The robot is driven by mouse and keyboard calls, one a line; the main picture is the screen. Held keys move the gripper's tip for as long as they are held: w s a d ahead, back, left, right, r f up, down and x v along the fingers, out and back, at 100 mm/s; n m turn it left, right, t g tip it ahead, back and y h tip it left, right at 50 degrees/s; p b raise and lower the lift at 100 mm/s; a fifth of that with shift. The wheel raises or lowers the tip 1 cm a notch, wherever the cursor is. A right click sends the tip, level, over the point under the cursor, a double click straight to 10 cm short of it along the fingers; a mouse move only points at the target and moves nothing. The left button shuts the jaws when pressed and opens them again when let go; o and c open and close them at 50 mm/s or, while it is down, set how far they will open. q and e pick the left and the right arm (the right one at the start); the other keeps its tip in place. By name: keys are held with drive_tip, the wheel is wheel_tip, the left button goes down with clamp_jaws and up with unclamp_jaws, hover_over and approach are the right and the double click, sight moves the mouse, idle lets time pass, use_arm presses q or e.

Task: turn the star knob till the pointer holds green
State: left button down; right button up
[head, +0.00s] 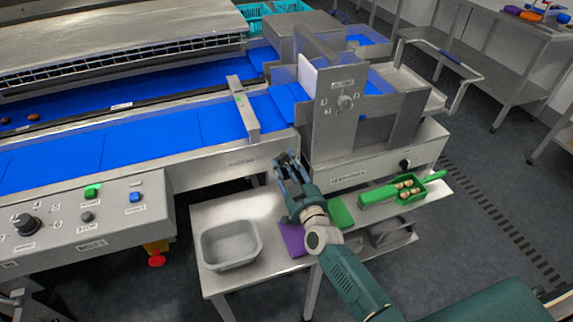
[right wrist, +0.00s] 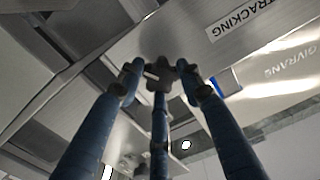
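A dark star knob (right wrist: 161,72) shows in the right wrist view, on the metal underside by a plate lettered TRACKING (right wrist: 238,18). My right gripper (right wrist: 160,80) has three blue fingers spread apart, with the knob between and just beyond their tips. Small gaps show at its sides, so I see no firm grip. In the head view the right gripper (head: 288,163) is at the front edge of the blue conveyor's end, and the star knob is hidden there. My left gripper is not in view.
The conveyor's metal side (head: 225,163) is close to the gripper. A control panel (head: 85,225) is at left.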

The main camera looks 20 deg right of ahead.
drive_tip(key=shift+c, duration=0.6)
drive_tip(key=m, duration=0.4)
drive_tip(key=shift+r+b, duration=0.15)
drive_tip(key=shift+b, duration=0.15)
drive_tip(key=o, duration=1.1)
drive_tip(key=shift+s, duration=0.35)
drive_tip(key=s, duration=1.1)
drive_tip(key=shift+s+d, duration=0.15)
drive_tip(key=shift+d, duration=0.05)
